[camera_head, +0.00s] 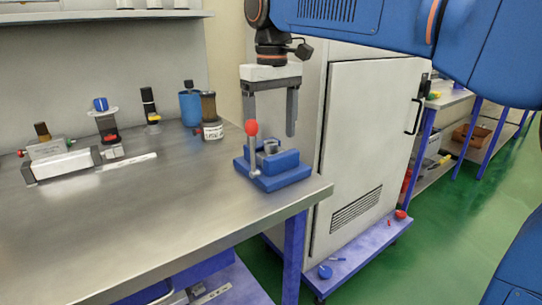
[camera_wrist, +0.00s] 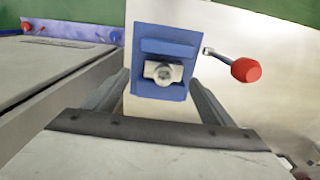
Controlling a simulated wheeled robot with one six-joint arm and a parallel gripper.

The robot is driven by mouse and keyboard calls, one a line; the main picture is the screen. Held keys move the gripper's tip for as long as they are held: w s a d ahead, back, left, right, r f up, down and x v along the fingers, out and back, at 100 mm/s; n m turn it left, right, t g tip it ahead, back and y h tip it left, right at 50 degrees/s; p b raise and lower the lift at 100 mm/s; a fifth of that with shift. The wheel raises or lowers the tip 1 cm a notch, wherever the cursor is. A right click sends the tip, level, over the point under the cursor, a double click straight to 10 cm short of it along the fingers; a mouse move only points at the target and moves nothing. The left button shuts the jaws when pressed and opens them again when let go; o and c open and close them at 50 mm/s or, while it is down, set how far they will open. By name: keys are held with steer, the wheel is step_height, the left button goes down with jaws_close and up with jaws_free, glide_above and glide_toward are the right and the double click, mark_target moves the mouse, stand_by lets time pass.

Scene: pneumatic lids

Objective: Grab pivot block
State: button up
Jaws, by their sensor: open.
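A blue block fixture (camera_head: 288,178) sits near the right corner of the metal bench. A small grey metal piece (camera_head: 271,146) sits in its middle; I cannot tell whether this piece or the whole fixture is the pivot block. A lever with a red ball (camera_head: 251,128) stands upright at the fixture's left front. My gripper (camera_head: 270,128) is open and empty above the fixture, fingers pointing down. In the wrist view, the blue fixture (camera_wrist: 165,47) and the grey piece (camera_wrist: 163,73) lie between my fingers (camera_wrist: 160,80), and the red ball (camera_wrist: 246,70) is to the right.
The metal bench (camera_head: 190,205) is bare in front and to the left of the fixture. A white device (camera_head: 62,166) lies far left. A white cabinet (camera_head: 365,135) stands right of the bench.

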mark_target(271, 147)
steer(key=shift+s+a+f, duration=0.1)
steer(key=shift+s+f, duration=0.1)
steer(key=shift+f, duration=0.9)
steer(key=shift+s+f, duration=0.15)
steer(key=shift+f, duration=0.95)
steer(key=c, duration=1.3)
steer(key=shift+o, duration=0.2)
